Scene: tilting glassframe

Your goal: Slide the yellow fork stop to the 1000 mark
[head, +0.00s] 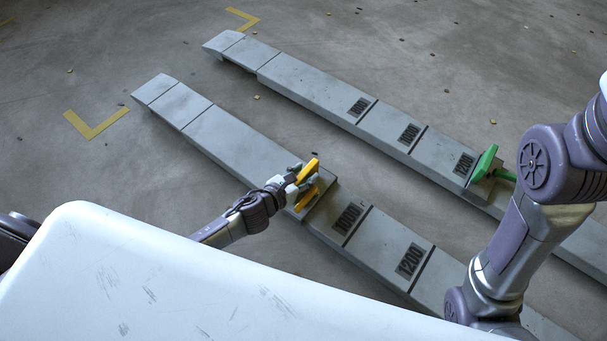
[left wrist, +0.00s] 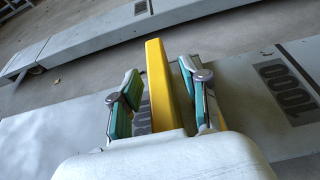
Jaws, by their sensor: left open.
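The yellow fork stop (head: 309,170) sits across the near fork (head: 225,137), to the upper left of the 1000 mark (head: 348,218). My left gripper (head: 298,182) is at the stop, partly covering it. In the left wrist view, the upright part of the yellow stop (left wrist: 160,82) stands between the two fingers of my left gripper (left wrist: 159,90). The fingers are open, with gaps visible on both sides of the stop. The 1000 mark (left wrist: 288,86) shows to the right there. A plate mark behind the fingers is mostly hidden. My right gripper is not in view.
The far fork (head: 320,90) runs parallel, with a green stop (head: 485,163) beside its 1200 mark (head: 464,164). The near fork's 1200 mark (head: 411,259) is further down right. My right arm covers the right side. Bare floor lies between the forks.

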